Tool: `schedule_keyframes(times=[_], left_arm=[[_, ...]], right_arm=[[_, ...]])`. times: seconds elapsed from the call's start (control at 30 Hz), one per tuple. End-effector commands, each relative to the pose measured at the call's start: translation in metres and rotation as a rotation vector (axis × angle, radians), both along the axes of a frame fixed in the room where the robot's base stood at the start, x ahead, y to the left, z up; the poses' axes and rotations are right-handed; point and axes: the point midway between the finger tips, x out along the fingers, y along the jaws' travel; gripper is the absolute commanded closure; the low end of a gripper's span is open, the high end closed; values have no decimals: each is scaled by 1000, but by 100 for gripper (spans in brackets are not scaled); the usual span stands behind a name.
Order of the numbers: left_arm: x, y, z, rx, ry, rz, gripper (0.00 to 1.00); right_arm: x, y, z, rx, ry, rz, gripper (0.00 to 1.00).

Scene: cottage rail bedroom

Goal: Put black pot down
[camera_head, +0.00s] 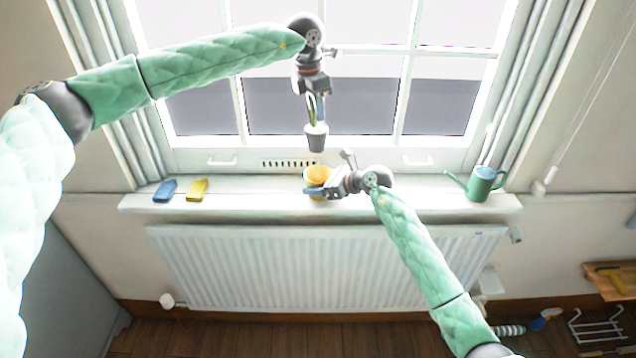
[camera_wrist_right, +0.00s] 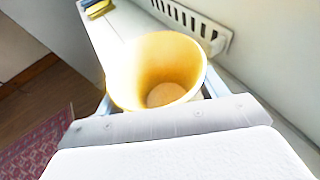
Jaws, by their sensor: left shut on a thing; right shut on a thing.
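The black pot (camera_head: 316,139) is small and dark grey, with a green plant (camera_head: 311,108) in it. It hangs upright in front of the window, above the sill and above a yellow pot. My left gripper (camera_head: 317,104) is over it, shut on the plant, with the pot below the fingers. The yellow pot (camera_head: 318,174) is at the windowsill.
The white windowsill (camera_head: 250,203) runs above a radiator (camera_head: 330,265). A blue sponge (camera_head: 165,191) and a yellow sponge (camera_head: 198,190) lie at its left. A green watering can (camera_head: 478,184) stands at its right. The sill between these and the yellow pot is clear.

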Motion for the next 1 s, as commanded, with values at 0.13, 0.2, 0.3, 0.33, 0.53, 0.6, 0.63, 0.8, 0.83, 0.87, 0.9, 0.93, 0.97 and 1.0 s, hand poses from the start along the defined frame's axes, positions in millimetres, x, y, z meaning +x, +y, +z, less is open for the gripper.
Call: schedule_keyframes(times=[0.13,0.2,0.3,0.33,0.53,0.6,0.63,0.8,0.83,0.87,0.9,0.93,0.97,1.0], left_arm=[[0,0,0,0,0,0,100],[0,0,-1,0,0,0,100],[-3,-1,-10,0,2,-1,100],[-4,-1,-15,0,2,-2,100],[-14,-14,-49,0,3,-9,100],[-15,-19,-59,-1,3,-7,100],[-15,-20,-62,-1,2,-11,100],[-11,-24,-71,-2,1,-116,100],[-9,-23,-70,-1,0,-138,100],[-8,-23,-69,0,0,-161,100],[-6,-22,-68,0,0,-192,100],[-5,-21,-66,-1,0,-217,100],[-4,-21,-65,-1,-1,-243,100],[-2,-19,-64,-1,-1,-277,100]], right_arm=[[0,0,0,-1,0,0,54],[0,0,-1,-1,0,0,54],[0,0,-1,-1,0,0,54],[0,0,-1,-1,0,0,54],[0,0,0,-1,0,0,54],[0,0,0,-1,0,0,54],[0,0,0,-1,0,0,54],[0,0,0,-1,0,0,54],[0,0,0,-1,0,0,54],[0,0,0,-1,0,0,54],[0,0,0,-1,0,0,54],[0,0,0,-1,0,0,54],[0,0,0,-1,0,0,54],[0,0,0,-1,0,0,54]])
